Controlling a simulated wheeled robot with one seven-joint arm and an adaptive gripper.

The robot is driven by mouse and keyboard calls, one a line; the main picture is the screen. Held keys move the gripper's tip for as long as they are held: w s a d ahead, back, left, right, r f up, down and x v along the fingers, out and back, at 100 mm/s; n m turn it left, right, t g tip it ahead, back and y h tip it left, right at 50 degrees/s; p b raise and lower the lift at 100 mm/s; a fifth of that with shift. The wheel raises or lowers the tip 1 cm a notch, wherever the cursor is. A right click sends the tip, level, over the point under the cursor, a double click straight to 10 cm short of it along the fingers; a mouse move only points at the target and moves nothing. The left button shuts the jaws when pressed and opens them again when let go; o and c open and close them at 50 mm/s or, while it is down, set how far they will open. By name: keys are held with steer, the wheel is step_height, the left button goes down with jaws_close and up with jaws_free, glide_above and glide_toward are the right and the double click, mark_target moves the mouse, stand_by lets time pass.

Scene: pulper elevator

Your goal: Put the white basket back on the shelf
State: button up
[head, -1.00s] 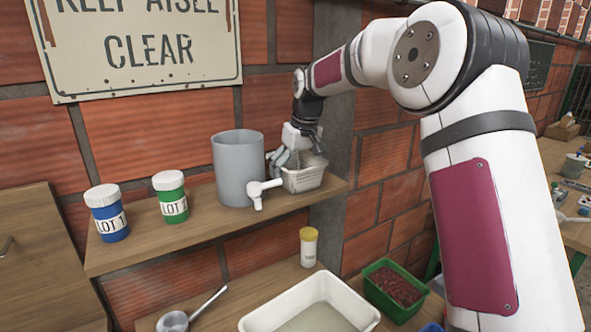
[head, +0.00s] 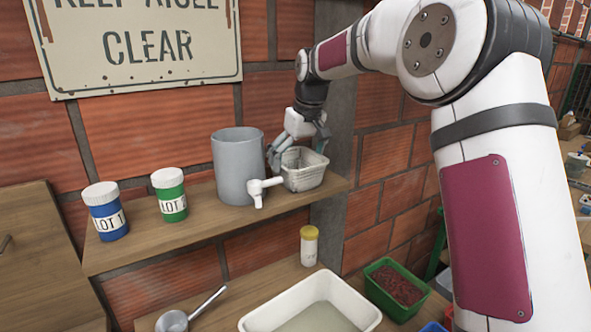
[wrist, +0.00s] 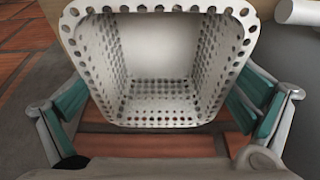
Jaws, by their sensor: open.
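The white basket (head: 305,176) stands upright on the wooden shelf (head: 205,222) at its right end, just right of the grey cylindrical tank with the white tap. In the wrist view the basket (wrist: 160,104) is empty, with perforated walls and floor. My gripper (head: 303,148) is open at the basket's back upper side, near the rim. In the wrist view its teal-padded fingers (wrist: 158,105) spread to either side of the basket, with gaps visible between the pads and the walls. The basket's underside is hidden.
The grey tank (head: 237,165) stands close to the basket's left. A blue jar (head: 108,220) and a green jar (head: 171,203) are farther left. Below are a white tub (head: 352,312), a yellow-capped bottle (head: 308,246) and a green bin (head: 418,302). The brick wall is close behind.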

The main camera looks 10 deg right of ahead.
steer(key=a+b+v, duration=0.1)
steer(key=v, duration=0.7)
steer(key=s+r, duration=0.3)
steer(key=s, duration=0.6)
steer(key=s+f+m, duration=0.1)
steer(key=s+f, duration=0.2)
steer(key=s, duration=0.6)
steer(key=s+f+m+t, duration=0.1)
steer(key=s+f, duration=0.3)
steer(key=s, duration=0.6)
steer(key=s+d+f+m+t+h, duration=0.1)
steer(key=s+f, duration=0.3)
steer(key=s, duration=0.6)
steer(key=shift+s+m, duration=0.2)
steer(key=shift+m, duration=0.1)
steer(key=shift+d+f, duration=0.1)
